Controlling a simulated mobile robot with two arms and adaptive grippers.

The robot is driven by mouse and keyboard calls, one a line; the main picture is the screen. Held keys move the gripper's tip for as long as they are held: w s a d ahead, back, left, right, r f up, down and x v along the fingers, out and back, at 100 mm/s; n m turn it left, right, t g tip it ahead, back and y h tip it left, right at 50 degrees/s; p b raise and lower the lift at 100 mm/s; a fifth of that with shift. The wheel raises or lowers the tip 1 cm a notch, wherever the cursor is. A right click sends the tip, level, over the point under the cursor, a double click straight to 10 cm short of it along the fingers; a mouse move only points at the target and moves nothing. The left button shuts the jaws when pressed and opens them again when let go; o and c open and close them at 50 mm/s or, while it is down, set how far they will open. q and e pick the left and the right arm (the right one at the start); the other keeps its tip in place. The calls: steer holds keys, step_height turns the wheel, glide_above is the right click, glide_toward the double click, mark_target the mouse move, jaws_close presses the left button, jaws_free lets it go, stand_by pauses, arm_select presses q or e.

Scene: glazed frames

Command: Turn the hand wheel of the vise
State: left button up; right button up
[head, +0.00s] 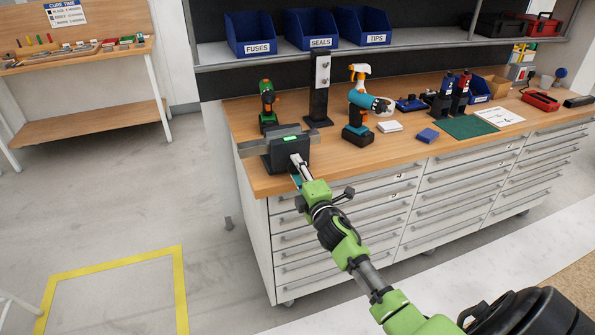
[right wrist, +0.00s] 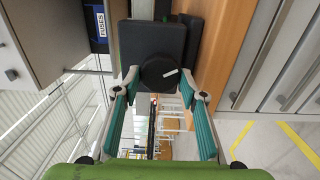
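The dark grey vise (head: 283,148) stands on the near left corner of the wooden workbench. In the right wrist view, its body (right wrist: 140,40) is a dark block. Its round black hand wheel (right wrist: 158,73) faces the camera and has a short white mark on it. My right gripper (head: 297,162) is at the front of the vise, and its arm hides part of that front in the head view. In the right wrist view, the fingertips (right wrist: 159,77) are apart, one on each side of the wheel, with gaps visible. My left gripper is not in view.
A green drill (head: 267,100) stands behind the vise. A dark post (head: 320,95) and a teal power tool (head: 358,125) stand to its right. A shelf of blue bins (head: 250,33) hangs above. Drawers (head: 345,205) fill the bench front; the floor at left is clear.

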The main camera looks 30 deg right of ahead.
steer(key=shift+o, duration=1.3)
steer(key=shift+s, duration=0.1)
steer(key=v, duration=1.2)
